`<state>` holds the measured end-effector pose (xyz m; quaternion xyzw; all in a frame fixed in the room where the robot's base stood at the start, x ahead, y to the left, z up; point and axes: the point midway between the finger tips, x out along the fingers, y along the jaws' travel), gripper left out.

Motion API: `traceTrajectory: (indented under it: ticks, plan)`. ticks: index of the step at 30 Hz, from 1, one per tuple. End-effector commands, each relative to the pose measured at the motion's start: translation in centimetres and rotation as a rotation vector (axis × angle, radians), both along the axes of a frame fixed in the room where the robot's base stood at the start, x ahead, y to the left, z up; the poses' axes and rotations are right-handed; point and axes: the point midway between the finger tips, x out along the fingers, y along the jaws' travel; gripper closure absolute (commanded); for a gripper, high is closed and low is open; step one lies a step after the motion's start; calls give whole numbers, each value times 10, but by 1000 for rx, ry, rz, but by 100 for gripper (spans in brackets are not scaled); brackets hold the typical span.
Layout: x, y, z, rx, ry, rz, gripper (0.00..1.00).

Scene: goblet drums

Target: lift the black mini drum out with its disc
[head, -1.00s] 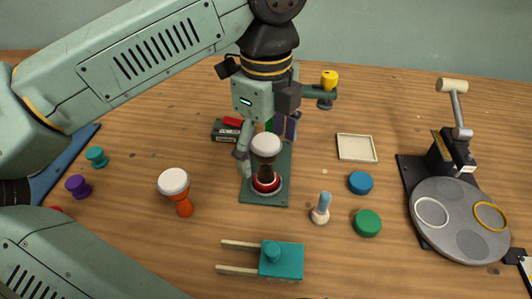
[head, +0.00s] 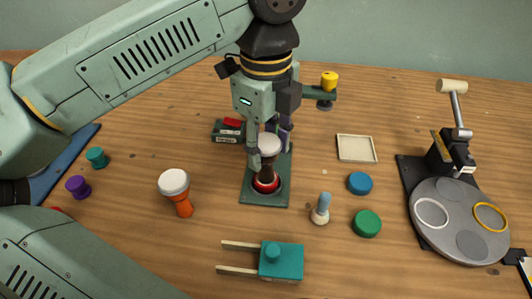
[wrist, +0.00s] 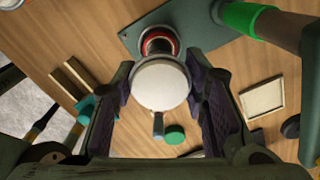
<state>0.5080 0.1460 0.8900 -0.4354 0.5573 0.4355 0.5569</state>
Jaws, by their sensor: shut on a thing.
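The black mini drum (head: 265,167) stands upright, with a white round head on top and a dark body. Its foot is in a red ring with a pale rim (head: 266,186) on a dark green plate (head: 250,192). I cannot tell where the disc ends and the ring begins. My gripper (head: 268,147) is above the plate and shut on the drum near its head. In the wrist view the white head (wrist: 160,87) is between the two fingers, and the red ring shows beyond it.
An orange drum (head: 182,204) stands at the left, and a blue-topped peg (head: 322,208) at the right. A teal block with two prongs (head: 280,262) lies in front. Blue (head: 360,183) and green (head: 367,223) discs and a shallow tray (head: 356,148) are to the right.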

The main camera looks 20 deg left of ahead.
Motion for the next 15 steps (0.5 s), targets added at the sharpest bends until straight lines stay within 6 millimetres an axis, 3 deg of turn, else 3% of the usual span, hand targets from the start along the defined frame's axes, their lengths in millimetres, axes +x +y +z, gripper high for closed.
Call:
traceTrajectory:
  ticks: [15]
  plan:
    - [0, 0, 32, 1, 0, 0, 76]
